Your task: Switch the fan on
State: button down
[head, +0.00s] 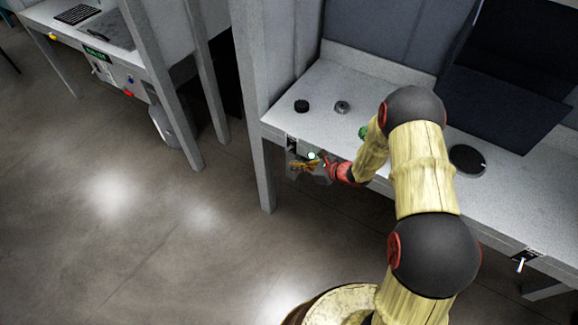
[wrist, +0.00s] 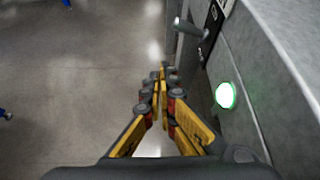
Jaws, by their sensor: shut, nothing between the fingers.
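A toggle switch (wrist: 188,28) with a grey lever on a dark plate is on the front face of the stand, at the top of the wrist view. A lit green button (wrist: 226,95) is on the same face, nearer the wrist camera; it also shows in the head view (head: 311,155). My gripper (wrist: 160,80) is shut and empty, in front of this face. Its tips point towards the lever and appear apart from it. In the head view my gripper (head: 300,166) is beside the green button. I cannot make out a fan in either view.
The stand's grey top (head: 330,85) carries a black knob (head: 301,106), a metal knob (head: 342,107) and a black disc (head: 467,159). Another toggle switch (head: 521,264) is on the front at the right. A grey post (head: 254,110) stands left of my gripper. The floor (head: 120,230) is clear.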

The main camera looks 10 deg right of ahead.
jog(key=s+d+r+p, duration=0.1)
jog(key=s+d+r, duration=0.1)
jog(key=d, duration=0.4)
jog(key=shift+s+d+r, duration=0.25)
jog(key=shift+s+r, duration=0.1)
jog(key=shift+r, duration=0.45)
jog(key=s+a+f+n+g, duration=0.2)
jog(key=s+n+g, duration=0.1)
jog(key=s, duration=0.3)
jog(key=s+a+r+n+g, duration=0.1)
jog(key=s+r+n+g, duration=0.3)
jog(key=s+r+n, duration=0.6)
jog(key=s+d+r+n+t+h, duration=0.1)
jog(key=s+d+r+n+h, duration=0.1)
jog(key=r, duration=0.7)
jog(key=s+d+r+n+t+h, duration=0.1)
jog(key=s+r+n+t+h, duration=0.1)
jog(key=s+r+n+h, duration=0.2)
jog(key=s+d+r+n+t+h, duration=0.2)
jog(key=s+r+n, duration=0.4)
jog(key=r, duration=1)
jog(key=s+h, duration=0.1)
jog(key=s, duration=0.2)
jog(key=shift+s+d+r, duration=0.15)
jog(key=shift+s+d, duration=0.15)
jog(key=shift+s, duration=0.05)
